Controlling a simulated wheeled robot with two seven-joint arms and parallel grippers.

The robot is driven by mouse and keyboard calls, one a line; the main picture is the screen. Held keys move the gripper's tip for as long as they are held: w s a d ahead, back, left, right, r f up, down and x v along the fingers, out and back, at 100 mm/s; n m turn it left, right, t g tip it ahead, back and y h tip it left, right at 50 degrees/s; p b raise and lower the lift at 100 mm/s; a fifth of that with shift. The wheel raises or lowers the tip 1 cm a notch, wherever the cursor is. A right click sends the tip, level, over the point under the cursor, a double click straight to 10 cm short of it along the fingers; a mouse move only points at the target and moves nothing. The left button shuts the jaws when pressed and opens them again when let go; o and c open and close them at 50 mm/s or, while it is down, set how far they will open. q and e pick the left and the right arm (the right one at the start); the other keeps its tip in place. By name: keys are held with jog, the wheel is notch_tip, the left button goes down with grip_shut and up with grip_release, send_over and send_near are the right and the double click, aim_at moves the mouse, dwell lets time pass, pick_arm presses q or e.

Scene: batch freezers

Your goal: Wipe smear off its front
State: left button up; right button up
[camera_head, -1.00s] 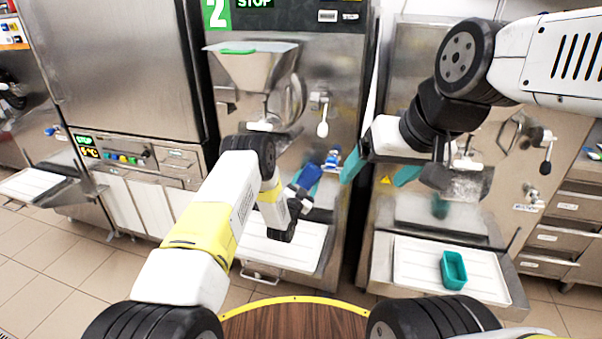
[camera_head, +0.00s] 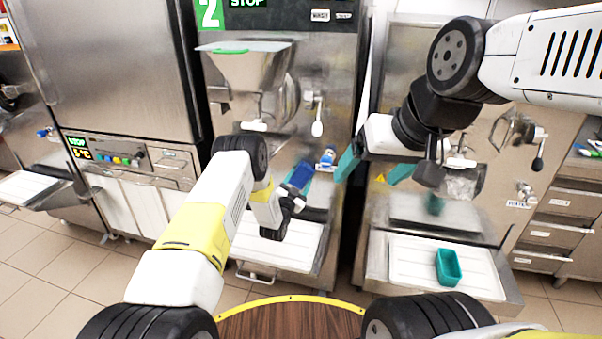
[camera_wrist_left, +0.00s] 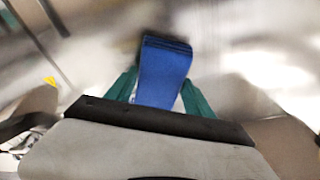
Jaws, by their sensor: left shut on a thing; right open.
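My left gripper (camera_wrist_left: 160,95) is shut on a folded blue cloth (camera_wrist_left: 164,70), which sticks out between its teal fingers. In the head view the cloth (camera_head: 300,175) is in front of the lower steel front of the freezer marked 2 (camera_head: 335,110). I cannot tell whether the cloth touches the steel. My right gripper (camera_head: 373,170) is open and empty, fingers apart, before the gap and the right-hand freezer (camera_head: 410,208). I cannot make out a smear; my left arm covers part of the front, and the wrist view is blurred.
A steel hopper (camera_head: 243,70) and a white-knobbed lever (camera_head: 316,128) stick out from freezer 2. A white tray (camera_head: 305,245) lies below. A teal tub (camera_head: 448,267) stands on another white tray (camera_head: 408,262) at right. A cabinet with display (camera_head: 80,148) stands left.

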pick_arm(q)
jog(key=a, duration=0.2)
jog(key=w+a, duration=0.1)
jog(key=a, duration=0.1)
jog(key=shift+w+r, duration=0.15)
jog(key=shift+r, duration=0.05)
jog(key=v, duration=0.6)
jog(key=shift+d+r, duration=0.25)
dwell(0.5)
jog(key=shift+v, duration=1.6)
jog(key=shift+d+r, duration=0.15)
jog(key=shift+r, duration=0.1)
